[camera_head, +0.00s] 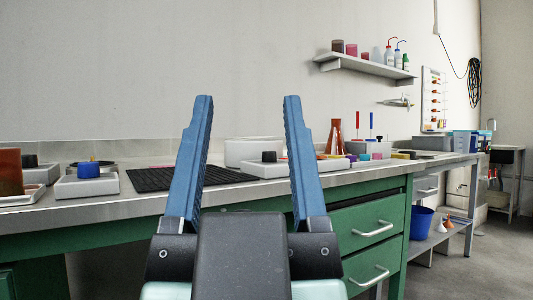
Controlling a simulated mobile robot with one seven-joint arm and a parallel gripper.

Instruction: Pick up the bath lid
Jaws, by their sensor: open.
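My gripper (248,98) is in the middle foreground, pointing away from the camera. Its two blue fingers stand wide apart with nothing between them. A low, pale, box-like vessel (240,151) stands on the bench at the back, seen through and beside the fingers. It may be the bath, but I cannot make out a separate lid on it. A white device with a black knob (262,166) is in front of it, partly hidden by the right finger. I cannot tell which thing is the bath lid.
The metal-topped bench (120,210) has green drawers (368,222). A black mat (150,179) lies left of the fingers. A white device with a blue top (87,182) is farther left. A red-brown flask (336,137) stands right of the fingers. A wall shelf (365,66) holds bottles.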

